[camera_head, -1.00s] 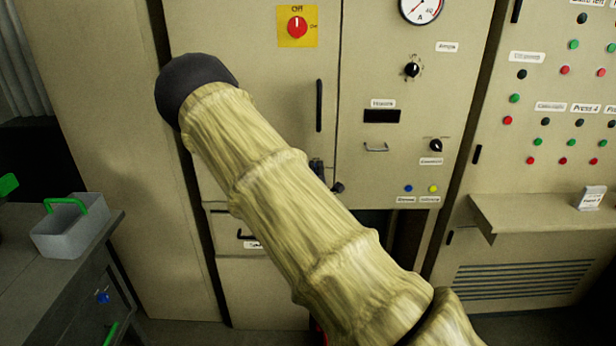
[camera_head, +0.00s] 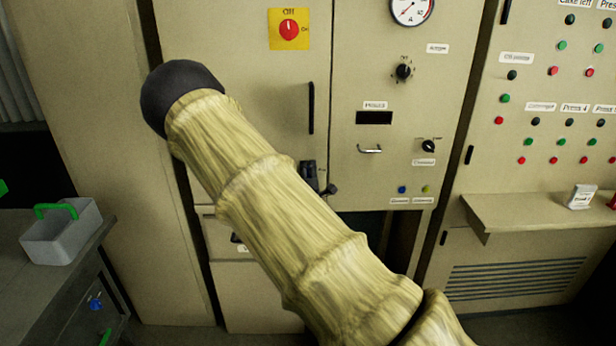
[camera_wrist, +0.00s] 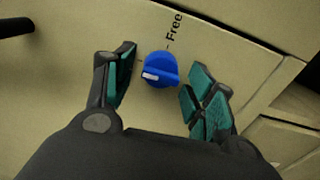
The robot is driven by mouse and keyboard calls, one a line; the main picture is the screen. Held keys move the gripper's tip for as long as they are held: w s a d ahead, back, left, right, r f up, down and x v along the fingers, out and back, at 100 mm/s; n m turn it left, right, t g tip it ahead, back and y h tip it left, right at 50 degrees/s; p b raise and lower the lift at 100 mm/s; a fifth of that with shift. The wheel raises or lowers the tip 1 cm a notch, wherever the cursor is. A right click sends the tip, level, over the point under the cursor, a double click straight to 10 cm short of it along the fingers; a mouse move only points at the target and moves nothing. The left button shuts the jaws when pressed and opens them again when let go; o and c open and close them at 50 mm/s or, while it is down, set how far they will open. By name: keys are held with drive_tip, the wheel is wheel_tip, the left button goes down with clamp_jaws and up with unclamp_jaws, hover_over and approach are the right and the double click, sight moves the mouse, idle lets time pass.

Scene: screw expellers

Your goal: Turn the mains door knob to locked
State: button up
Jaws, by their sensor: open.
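A blue round knob (camera_wrist: 160,70) with a white mark shows on the beige door in the wrist view. Its white mark is on the left side of the knob, and the word "Free" is printed above it to the right. In the head view the knob is hidden behind my arm, and dark parts beside the arm look like part of my gripper.
The cabinet door has a long black handle (camera_head: 311,108) and a red switch (camera_head: 289,29) on a yellow plate. A panel with dials, lamps and a small metal handle (camera_head: 370,149) is to the right. A grey bin (camera_head: 60,240) stands on the bench at left.

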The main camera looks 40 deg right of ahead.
drive_tip(key=v, duration=1.2)
idle(0.3)
drive_tip(key=s+a+f+m+g+y, duration=0.4)
drive_tip(key=s+f, duration=0.4)
drive_tip(key=f, duration=0.5)
drive_tip(key=s+a+f+m+g+y, duration=0.15)
drive_tip(key=s+a+f+g, duration=0.4)
drive_tip(key=f, duration=0.85)
drive_tip(key=s+a+f+m+g+y, duration=0.1)
drive_tip(key=s+a+f+m, duration=0.1)
drive_tip(key=s+a, duration=0.4)
drive_tip(key=s+a+f+m+g+y, duration=0.2)
drive_tip(key=s+a+f, duration=0.2)
drive_tip(key=s, duration=0.7)
drive_tip(key=s+a+f+m+g+y, duration=0.2)
drive_tip(key=s+a+f, duration=0.1)
drive_tip(key=s+a, duration=0.5)
drive_tip(key=shift+s+f, duration=0.3)
